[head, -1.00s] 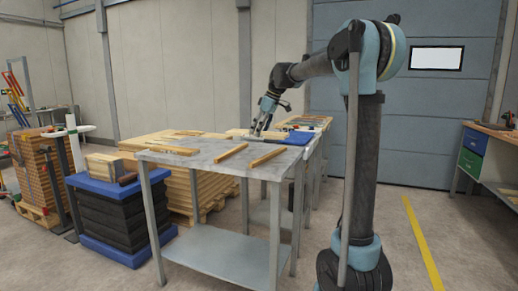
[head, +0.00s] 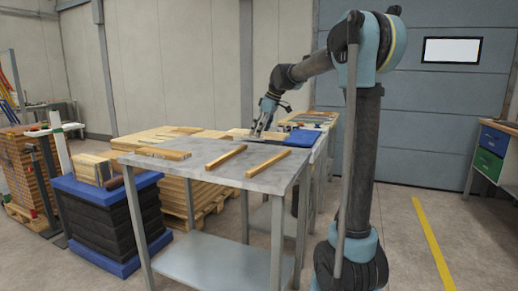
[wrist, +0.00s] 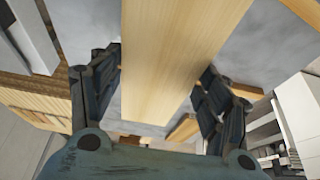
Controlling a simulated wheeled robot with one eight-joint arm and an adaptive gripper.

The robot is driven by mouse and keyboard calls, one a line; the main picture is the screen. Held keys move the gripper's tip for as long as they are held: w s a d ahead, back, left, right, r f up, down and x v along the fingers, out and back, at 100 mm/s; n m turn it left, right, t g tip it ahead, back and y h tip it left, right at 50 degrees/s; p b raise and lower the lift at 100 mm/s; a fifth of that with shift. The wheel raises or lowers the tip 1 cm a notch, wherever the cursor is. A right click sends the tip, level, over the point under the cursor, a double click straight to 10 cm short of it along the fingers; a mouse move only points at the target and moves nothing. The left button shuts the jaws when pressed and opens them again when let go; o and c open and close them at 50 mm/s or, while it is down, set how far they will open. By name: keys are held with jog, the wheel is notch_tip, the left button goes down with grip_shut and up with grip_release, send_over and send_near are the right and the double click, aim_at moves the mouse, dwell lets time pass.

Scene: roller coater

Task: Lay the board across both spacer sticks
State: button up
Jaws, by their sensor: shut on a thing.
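The grey table (head: 205,175) carries two wooden sticks, a middle one (head: 226,157) and a right one (head: 269,164), lying roughly parallel with a gap between them. My gripper (head: 258,132) is over the table's far right part, beyond the sticks. In the wrist view, a pale wooden board (wrist: 178,55) runs between the two fingers of my gripper (wrist: 163,65), which is shut on it. The board is hard to make out in the head view, partly hidden by the gripper. Part of a stick (wrist: 184,130) shows below the board in the wrist view.
Another wooden piece (head: 163,153) lies at the table's left. A blue item (head: 302,138) is on the surface beyond the right edge. A blue-and-black stack (head: 108,205) stands left of the table, with pallets of boards (head: 180,190) behind it.

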jog(key=shift+s+a+f, duration=0.1)
jog(key=shift+f, duration=3.25)
jog(key=o, duration=1.2)
jog(key=v, duration=1.2)
